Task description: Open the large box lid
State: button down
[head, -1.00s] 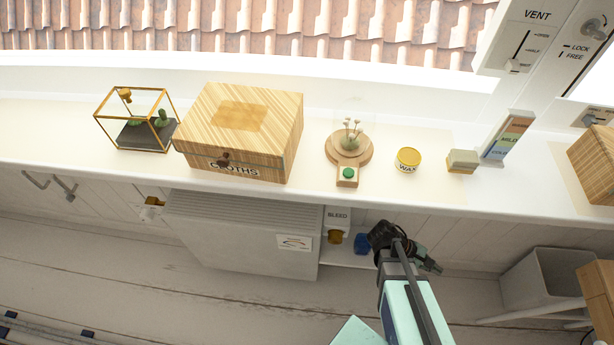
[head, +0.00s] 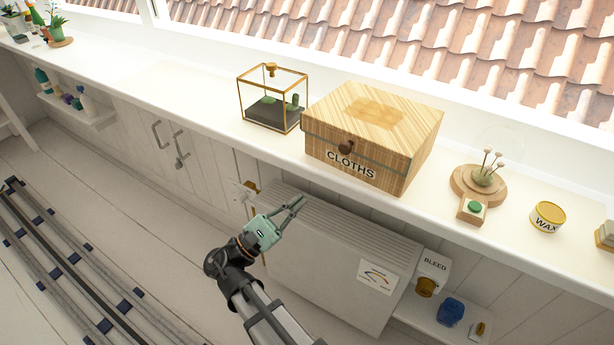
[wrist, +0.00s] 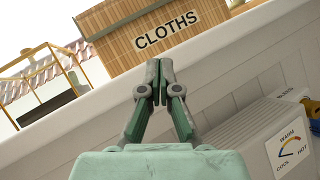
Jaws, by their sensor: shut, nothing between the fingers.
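The large wooden box (head: 365,145) labelled CLOTHS stands on the white ledge, its striped lid (head: 376,112) shut. A dark round knob (head: 346,147) sits on its front, near the lid seam. The box front (wrist: 150,32) with its label also shows in the wrist view, tilted, at the top; the knob is not clear there. My gripper (head: 299,201) is shut and empty. It is below and in front of the ledge, left of and lower than the box, apart from it. Its closed fingertips (wrist: 159,65) point towards the ledge edge below the box in the wrist view.
A gold-framed glass terrarium (head: 272,98) stands just left of the box. A glass-domed wooden stand (head: 479,185) and a wax tin (head: 547,216) are on its right. A white radiator (head: 335,260) is under the ledge. The ledge left of the terrarium is clear.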

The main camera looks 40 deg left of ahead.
jog(key=x, duration=0.3)
jog(key=r+x, duration=0.1)
jog(key=x, duration=0.2)
jog(key=s+r+x, duration=0.1)
jog(key=x, duration=0.1)
jog(key=shift+w+a+r, duration=0.1)
jog(key=shift+w+r, duration=0.05)
jog(key=shift+w, duration=0.25)
jog(key=r, duration=0.1)
jog(key=d+r, duration=0.1)
jog(key=w+r, duration=0.1)
jog(key=shift+d+r, duration=0.3)
jog(key=shift+s+r, duration=0.1)
jog(key=shift+r, duration=0.05)
